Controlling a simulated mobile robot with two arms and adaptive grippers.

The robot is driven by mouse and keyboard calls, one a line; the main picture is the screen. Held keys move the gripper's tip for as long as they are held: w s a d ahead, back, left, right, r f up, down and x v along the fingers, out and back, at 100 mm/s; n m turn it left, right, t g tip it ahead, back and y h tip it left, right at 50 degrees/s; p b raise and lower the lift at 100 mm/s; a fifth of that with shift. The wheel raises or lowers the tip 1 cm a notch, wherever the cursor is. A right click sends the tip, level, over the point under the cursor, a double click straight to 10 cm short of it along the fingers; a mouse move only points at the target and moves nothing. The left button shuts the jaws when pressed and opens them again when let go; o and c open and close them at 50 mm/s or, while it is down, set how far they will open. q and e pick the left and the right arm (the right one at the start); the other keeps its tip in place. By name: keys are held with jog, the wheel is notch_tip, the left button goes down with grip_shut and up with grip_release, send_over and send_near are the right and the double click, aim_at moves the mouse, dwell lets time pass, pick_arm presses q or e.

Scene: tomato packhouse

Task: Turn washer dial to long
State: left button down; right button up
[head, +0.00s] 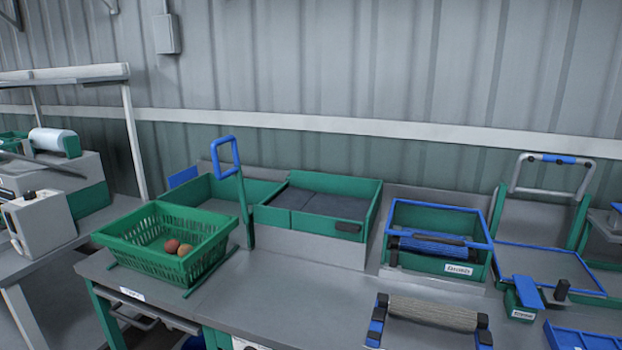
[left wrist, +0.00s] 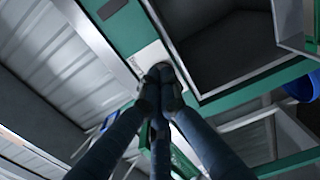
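In the left wrist view, the dark fingers of my left gripper (left wrist: 160,98) come together at a small dark round knob (left wrist: 160,68), which looks like the washer dial. The knob sits on a pale plate (left wrist: 149,54) beside a green frame. The fingertips appear closed around the knob and cover most of it. Its pointer and any setting marks, including "long", cannot be read. In the head view neither gripper shows. A sliver of a white plate (head: 246,345) shows under the bench's front edge; I cannot tell if it is the same plate.
The grey bench (head: 270,300) carries a green basket (head: 165,258) with a few round fruits, green trays (head: 368,222), a blue-rimmed green bin (head: 450,268) and a roller with blue ends (head: 432,313). In the wrist view, a dark, green-edged opening (left wrist: 225,45) lies beside the plate.

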pick_arm(q)
jog(key=shift+s+f, duration=0.2)
jog(key=shift+s, duration=0.4)
jog(key=shift+s+f, duration=0.2)
jog(key=shift+s, duration=0.35)
jog(key=shift+a, duration=0.1)
jog(key=shift+r+p, duration=0.1)
jog(key=shift+p, duration=0.25)
